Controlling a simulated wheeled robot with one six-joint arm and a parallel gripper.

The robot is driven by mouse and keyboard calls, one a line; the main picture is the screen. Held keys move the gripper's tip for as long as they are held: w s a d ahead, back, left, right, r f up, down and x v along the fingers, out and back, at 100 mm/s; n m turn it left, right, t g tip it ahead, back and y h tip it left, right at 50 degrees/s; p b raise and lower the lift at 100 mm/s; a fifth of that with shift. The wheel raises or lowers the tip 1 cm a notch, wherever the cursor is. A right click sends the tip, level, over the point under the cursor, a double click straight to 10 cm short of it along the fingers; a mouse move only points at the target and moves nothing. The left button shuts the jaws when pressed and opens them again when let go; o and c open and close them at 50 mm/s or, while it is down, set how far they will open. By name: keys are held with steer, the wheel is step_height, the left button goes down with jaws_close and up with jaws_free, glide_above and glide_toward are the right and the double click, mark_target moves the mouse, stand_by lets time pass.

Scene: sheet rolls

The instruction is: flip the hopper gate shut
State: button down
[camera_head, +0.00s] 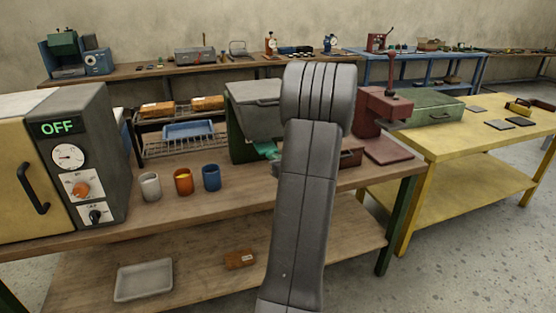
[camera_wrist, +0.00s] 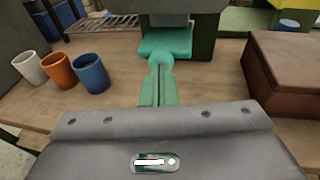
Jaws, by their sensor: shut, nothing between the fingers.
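The hopper machine, a dark green body with a grey top (camera_head: 254,93), stands on the wooden bench, partly behind my arm. A teal plate (camera_head: 264,148) shows low on its front, and in the wrist view (camera_wrist: 165,44) it juts out under the grey part. It looks like the gate or chute lip; I cannot tell its exact position. My gripper (camera_wrist: 160,66) is shut and empty, its greenish fingers together, pointing at the teal plate. The fingertips overlap the plate's near edge in the picture; whether they touch is unclear. My arm hides the gripper in the head view.
White (camera_head: 150,186), orange (camera_head: 183,181) and blue (camera_head: 211,177) mugs stand left of the hopper. A brown box (camera_wrist: 285,72) is close on the right. An oven-like machine (camera_head: 60,165) reading OFF stands far left. A red press (camera_head: 381,115) is right of my arm.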

mark_target(266, 148)
steer(key=w, duration=0.1)
steer(key=w+a, duration=0.1)
steer(key=w, duration=0.1)
steer(key=shift+w, duration=0.15)
steer(key=shift+r, duration=0.1)
